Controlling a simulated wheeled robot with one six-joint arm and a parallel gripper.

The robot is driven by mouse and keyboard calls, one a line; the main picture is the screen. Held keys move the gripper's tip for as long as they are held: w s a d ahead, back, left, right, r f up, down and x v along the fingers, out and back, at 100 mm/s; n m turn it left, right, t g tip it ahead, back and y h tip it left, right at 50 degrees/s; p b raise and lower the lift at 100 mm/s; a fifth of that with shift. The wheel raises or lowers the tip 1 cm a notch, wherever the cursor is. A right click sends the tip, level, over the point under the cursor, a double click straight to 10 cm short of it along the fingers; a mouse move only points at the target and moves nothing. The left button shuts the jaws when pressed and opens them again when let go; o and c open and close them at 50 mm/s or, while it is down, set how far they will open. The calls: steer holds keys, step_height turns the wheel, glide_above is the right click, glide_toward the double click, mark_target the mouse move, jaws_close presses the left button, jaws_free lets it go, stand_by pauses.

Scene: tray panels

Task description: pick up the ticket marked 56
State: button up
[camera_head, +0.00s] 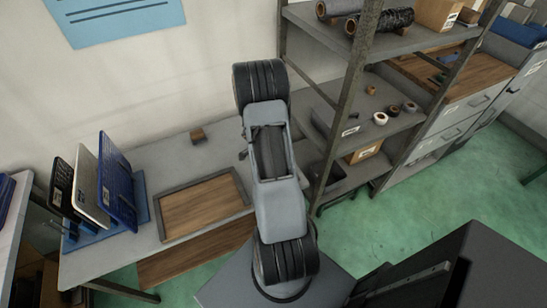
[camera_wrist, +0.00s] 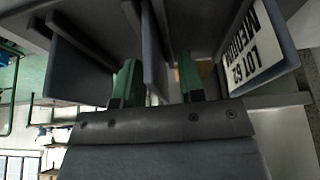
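No ticket marked 56 can be read in either view. In the wrist view, a white ticket (camera_wrist: 255,45) reading "LOT 62 MEDIUM" is on a blue-grey panel (camera_wrist: 284,18) at the upper right. My gripper (camera_wrist: 158,80) has two green fingers, set apart. The edge of another blue-grey panel (camera_wrist: 153,48) shows between them; I cannot tell whether either finger touches it. A third blue-grey panel (camera_wrist: 76,68) stands to the left, with no ticket visible on it. In the head view my gripper is hidden behind my arm.
A metal shelf unit (camera_head: 345,105) with rolls and boxes stands right of my arm. Green floor (camera_head: 430,210) is open at right.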

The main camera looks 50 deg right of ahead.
jaws_close()
stand_by(0.3)
steer(key=shift+r, duration=0.1)
